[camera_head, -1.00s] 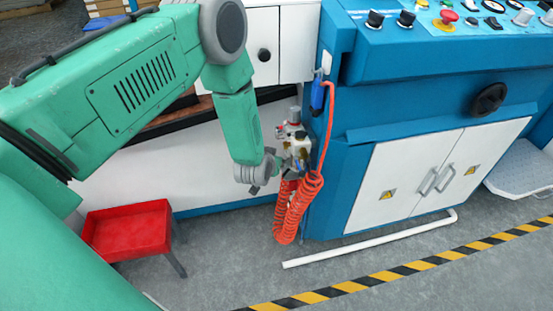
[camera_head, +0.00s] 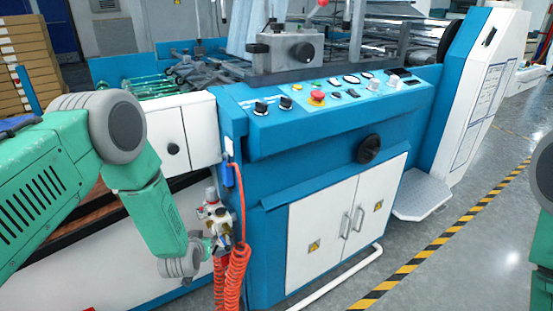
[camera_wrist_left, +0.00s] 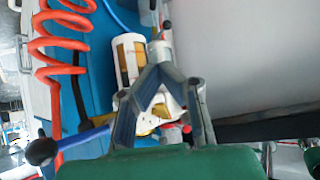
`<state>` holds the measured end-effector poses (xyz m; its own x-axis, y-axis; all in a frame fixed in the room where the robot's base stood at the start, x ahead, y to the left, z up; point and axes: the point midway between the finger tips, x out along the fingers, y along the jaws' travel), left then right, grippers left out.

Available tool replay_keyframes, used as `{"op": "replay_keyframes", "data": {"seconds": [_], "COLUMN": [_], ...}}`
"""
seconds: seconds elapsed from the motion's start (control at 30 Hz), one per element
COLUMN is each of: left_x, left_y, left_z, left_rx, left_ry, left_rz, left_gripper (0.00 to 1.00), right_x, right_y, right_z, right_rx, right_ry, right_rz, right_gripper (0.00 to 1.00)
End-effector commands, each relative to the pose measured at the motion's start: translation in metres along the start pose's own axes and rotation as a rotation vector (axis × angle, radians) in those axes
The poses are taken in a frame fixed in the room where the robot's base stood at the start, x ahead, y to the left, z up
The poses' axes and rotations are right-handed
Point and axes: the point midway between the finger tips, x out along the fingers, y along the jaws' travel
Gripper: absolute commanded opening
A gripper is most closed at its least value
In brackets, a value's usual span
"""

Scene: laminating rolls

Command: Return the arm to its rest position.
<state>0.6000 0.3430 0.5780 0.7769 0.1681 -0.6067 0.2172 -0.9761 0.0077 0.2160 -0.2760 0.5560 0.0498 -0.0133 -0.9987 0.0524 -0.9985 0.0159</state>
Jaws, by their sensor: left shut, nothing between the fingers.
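My left arm (camera_head: 150,205) comes in from the left in the head view and bends down in front of the blue machine. My left gripper (camera_head: 203,249) is beside the air fitting (camera_head: 215,215) and small in that view. In the left wrist view the gripper (camera_wrist_left: 155,75) has its fingers drawn together, with nothing held between them. The fitting's white and amber body (camera_wrist_left: 128,58) shows just beyond the fingers; I cannot tell whether they touch it. My right gripper is not in view.
The blue laminating machine (camera_head: 262,170) has a control panel with a red button (camera_head: 316,98). An orange coiled hose (camera_head: 236,270) hangs near my left gripper and also shows in the wrist view (camera_wrist_left: 50,45). Open floor (camera_head: 440,250) lies at the right.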

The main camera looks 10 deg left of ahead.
Motion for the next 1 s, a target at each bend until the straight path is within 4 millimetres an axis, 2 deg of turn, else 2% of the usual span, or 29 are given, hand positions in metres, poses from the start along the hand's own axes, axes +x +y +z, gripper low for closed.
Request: {"op": "replay_keyframes", "data": {"seconds": [0.07,0.13,0.23,0.37,0.4,0.53,0.6,0.73,0.83,1.0], "left_x": [-0.007,-0.02,-0.056,-0.13,-0.154,-0.229,-0.261,-0.301,-0.314,-0.315], "left_y": [0.003,0.006,0.009,0.005,0.002,-0.01,-0.017,-0.025,-0.027,-0.028], "left_z": [0.008,0.026,0.071,0.137,0.154,0.196,0.209,0.223,0.227,0.228], "left_rx": [0.01,0.025,0.065,0.128,0.146,0.198,0.219,0.244,0.25,0.25], "left_ry": [-0.024,-0.073,-0.2,-0.415,-0.479,-0.666,-0.741,-0.832,-0.86,-0.865], "left_rz": [0.007,0.019,0.051,0.09,0.099,0.118,0.121,0.124,0.123,0.124], "left_gripper": [0.0,0.0,0.0,0.0,0.0,0.0,0.0,0.0,0.0,0.0], "right_x": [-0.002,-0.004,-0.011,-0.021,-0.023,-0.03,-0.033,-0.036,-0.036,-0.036], "right_y": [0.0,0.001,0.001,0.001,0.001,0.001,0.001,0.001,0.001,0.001], "right_z": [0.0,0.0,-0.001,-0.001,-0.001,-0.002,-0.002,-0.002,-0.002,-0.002], "right_rx": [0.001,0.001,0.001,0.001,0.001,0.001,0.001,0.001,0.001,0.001], "right_ry": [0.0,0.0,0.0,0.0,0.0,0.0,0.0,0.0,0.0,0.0], "right_rz": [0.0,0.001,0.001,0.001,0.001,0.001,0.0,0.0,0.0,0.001], "right_gripper": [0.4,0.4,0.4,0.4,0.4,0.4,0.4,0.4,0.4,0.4]}}
